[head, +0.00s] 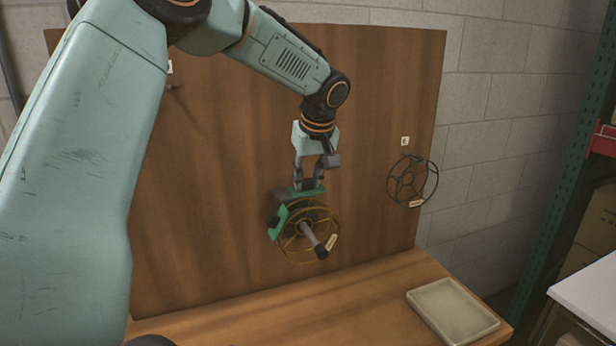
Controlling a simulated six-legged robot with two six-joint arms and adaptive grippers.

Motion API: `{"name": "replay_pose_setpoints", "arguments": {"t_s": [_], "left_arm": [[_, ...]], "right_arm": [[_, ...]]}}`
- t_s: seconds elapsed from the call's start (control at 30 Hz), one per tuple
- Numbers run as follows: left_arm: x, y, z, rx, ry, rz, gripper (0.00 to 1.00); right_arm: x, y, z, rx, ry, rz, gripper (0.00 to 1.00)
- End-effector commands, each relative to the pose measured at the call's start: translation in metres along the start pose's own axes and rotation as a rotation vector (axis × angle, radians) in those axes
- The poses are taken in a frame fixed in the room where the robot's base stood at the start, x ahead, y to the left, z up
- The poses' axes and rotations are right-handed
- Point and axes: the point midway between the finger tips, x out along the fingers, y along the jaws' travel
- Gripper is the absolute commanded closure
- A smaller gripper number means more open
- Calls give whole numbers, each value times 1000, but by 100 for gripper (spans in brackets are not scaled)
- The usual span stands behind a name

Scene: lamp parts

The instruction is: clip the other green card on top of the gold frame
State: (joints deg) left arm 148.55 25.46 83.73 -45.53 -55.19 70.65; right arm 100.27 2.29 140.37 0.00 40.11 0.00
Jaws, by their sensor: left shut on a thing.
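The gold frame (284,248), a round wire cage, hangs on a grey peg (313,239) in front of the upright wooden board. One green card (277,224) sits at the frame's left side, tilted. My left gripper (309,184) points down above the frame and is shut on the other green card (303,194). That card lies level at the frame's top rim. I cannot tell whether it is seated on the rim or just above it. My right gripper is out of view.
A dark wire frame (408,182) with a pale tag hangs on the board's right side. A shallow beige tray (452,312) rests on the wooden bench at the right. The bench between tray and gold frame is clear. A green shelf post (568,150) stands far right.

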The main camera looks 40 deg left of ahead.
Motion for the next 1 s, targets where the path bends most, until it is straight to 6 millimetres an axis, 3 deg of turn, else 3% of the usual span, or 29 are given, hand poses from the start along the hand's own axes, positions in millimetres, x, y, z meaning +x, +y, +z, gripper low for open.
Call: {"name": "replay_pose_setpoints", "arguments": {"t_s": [1.0], "left_arm": [[13, 0, 5, 0, 0, 0, 98]], "right_arm": [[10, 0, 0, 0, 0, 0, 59]]}}
